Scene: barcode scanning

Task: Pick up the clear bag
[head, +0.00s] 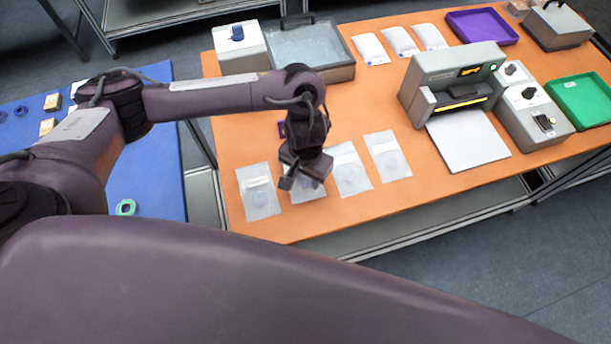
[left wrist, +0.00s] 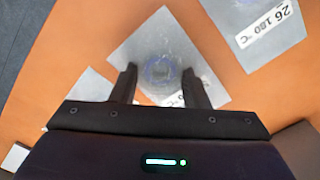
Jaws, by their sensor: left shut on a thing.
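Several clear bags lie in a row on the orange table. My left gripper (head: 304,180) points down at one of them and is shut on this clear bag (head: 307,194), which it partly hides in the head view. In the left wrist view the held bag (left wrist: 150,42) lies between the fingers (left wrist: 160,74), with a faint bluish ring inside and a printed label partly covered by a finger. Another clear bag (head: 258,192) lies to its left, and two more (head: 351,169) (head: 387,156) lie to its right. My right gripper is not in view.
The orange table (head: 370,100) also bears a grey machine (head: 455,62) with a white plate, a clear-lidded box (head: 305,48), white packets (head: 400,40), a purple tray (head: 482,27) and a green tray (head: 583,100). A blue table (head: 155,165) stands at left.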

